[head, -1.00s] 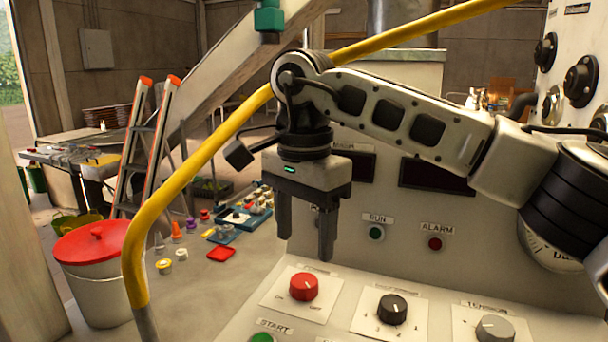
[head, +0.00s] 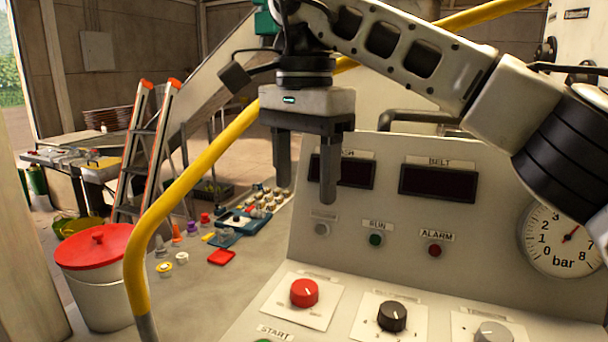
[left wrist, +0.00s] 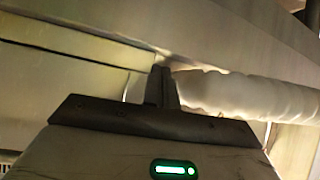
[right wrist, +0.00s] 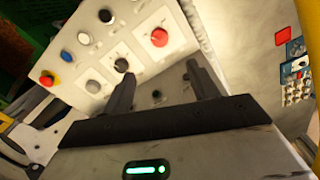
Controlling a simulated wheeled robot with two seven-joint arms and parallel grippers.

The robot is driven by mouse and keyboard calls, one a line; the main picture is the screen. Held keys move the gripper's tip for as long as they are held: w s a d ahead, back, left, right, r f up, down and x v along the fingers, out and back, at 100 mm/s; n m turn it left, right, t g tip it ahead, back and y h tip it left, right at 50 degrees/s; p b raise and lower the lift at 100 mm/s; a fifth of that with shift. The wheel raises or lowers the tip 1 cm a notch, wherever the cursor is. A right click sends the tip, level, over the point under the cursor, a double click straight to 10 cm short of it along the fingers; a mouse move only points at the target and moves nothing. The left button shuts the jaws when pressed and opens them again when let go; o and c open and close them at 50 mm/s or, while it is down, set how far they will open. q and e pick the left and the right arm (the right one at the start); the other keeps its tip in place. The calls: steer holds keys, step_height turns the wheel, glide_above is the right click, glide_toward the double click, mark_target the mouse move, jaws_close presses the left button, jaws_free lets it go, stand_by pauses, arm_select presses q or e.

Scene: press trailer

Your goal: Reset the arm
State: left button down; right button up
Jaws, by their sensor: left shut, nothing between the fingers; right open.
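My right gripper (head: 307,178) hangs fingers down in front of the control panel (head: 365,222), above its red knob (head: 304,292). Its two fingers are apart with nothing between them, and it touches nothing that I can see. In the right wrist view the open fingers (right wrist: 160,88) point at the panel, with the red knob (right wrist: 159,37) beyond them. My left gripper (left wrist: 162,88) shows only in the left wrist view. Its fingers are together and empty, before a pale beam and a whitish, pipe-like roll (left wrist: 240,95).
A yellow rail (head: 190,165) rises past the panel's left side. A pressure gauge (head: 562,240) sits at the right. A black knob (head: 392,316) is beside the red one. A red-lidded bin (head: 96,250), small coloured parts and a stepladder (head: 150,150) stand at the left.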

mark_target(304, 286)
step_height(304, 286, down, 15)
steer(key=shift+f, duration=0.4)
stand_by(0.4)
